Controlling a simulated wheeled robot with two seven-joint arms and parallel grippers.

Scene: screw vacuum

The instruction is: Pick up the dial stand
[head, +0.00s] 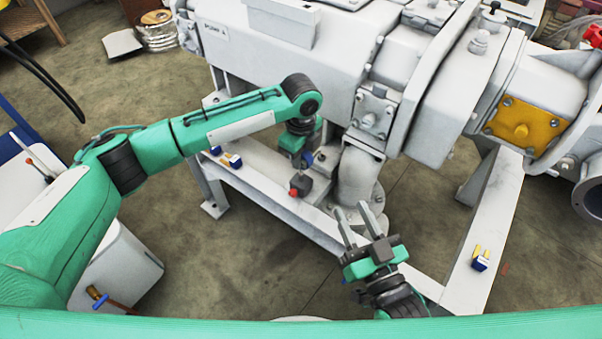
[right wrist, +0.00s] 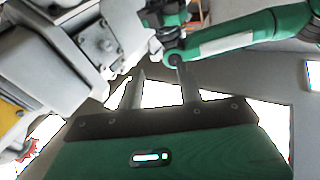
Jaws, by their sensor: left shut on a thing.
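The dial stand appears to be the small dark block with a red knob (head: 299,184), at the frame rail below the pump body in the head view. My left gripper (head: 303,163) points down over it and is shut on it; the fingers are mostly hidden by the wrist. I cannot tell whether the block touches the rail. My right gripper (head: 358,222) is open and empty, to the right of and nearer than the block, beside the pipe elbow. In the right wrist view its two fingers (right wrist: 161,90) stand apart with nothing between them.
The large grey vacuum pump (head: 270,60) fills the back. Its pipe elbow (head: 358,175) stands between the arms. A white frame rail (head: 262,185) runs below. Blue-and-yellow pieces sit on the frame at left (head: 232,160) and right (head: 481,260). Open floor shows at front left.

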